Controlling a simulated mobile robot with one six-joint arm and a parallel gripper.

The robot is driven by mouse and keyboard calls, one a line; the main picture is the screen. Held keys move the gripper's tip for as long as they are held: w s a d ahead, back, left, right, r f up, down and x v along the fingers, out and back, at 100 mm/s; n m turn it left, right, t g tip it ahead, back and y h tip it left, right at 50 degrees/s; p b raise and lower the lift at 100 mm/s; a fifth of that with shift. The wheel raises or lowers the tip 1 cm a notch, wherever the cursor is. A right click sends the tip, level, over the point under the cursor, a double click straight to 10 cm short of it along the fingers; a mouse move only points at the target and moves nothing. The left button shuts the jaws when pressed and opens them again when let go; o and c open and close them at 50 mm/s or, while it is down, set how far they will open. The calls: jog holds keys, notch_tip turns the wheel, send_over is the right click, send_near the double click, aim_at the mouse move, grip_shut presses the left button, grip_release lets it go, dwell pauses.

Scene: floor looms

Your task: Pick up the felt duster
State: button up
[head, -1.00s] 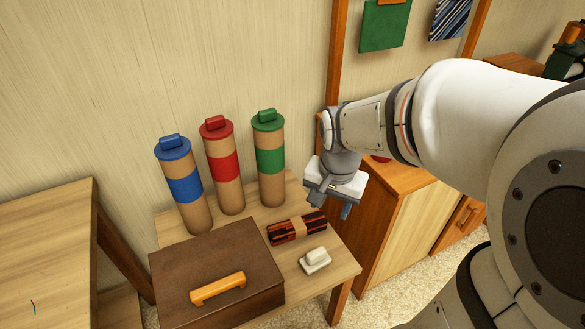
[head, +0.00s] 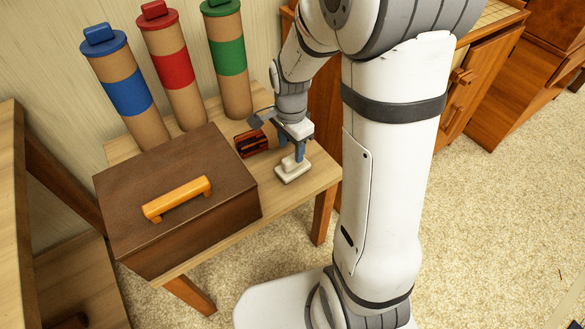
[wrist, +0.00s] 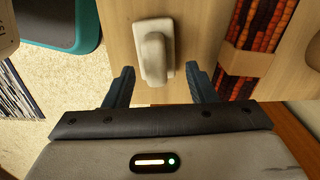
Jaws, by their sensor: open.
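The felt duster (head: 292,172) is a small cream block with a raised grip, lying on the small wooden table (head: 232,226). In the wrist view the duster (wrist: 154,48) sits at top centre, just ahead of the gap between my fingertips. My gripper (head: 293,152) points down right over the duster in the head view. Its blue-grey fingers are open and apart in the wrist view (wrist: 160,70), with the lower end of the grip reaching toward the space between them. Contact cannot be told.
A red-and-black bundle with a tan band (head: 251,144) lies close beside the duster, partly hidden by my gripper. A brown box with an orange handle (head: 178,199) stands left. Tubes banded blue (head: 127,92), red (head: 174,70) and green (head: 228,58) stand behind.

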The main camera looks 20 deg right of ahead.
aim_at(293, 156)
jog(key=f, duration=0.1)
jog(key=f+b, duration=0.1)
jog(key=f, duration=0.1)
jog(key=f+b, duration=0.1)
jog(key=shift+s+d+f, duration=0.2)
jog(key=shift+s+f, duration=0.05)
jog(key=shift+f, duration=0.05)
jog(key=shift+r, duration=0.1)
jog(key=shift+c, duration=0.5)
grip_shut()
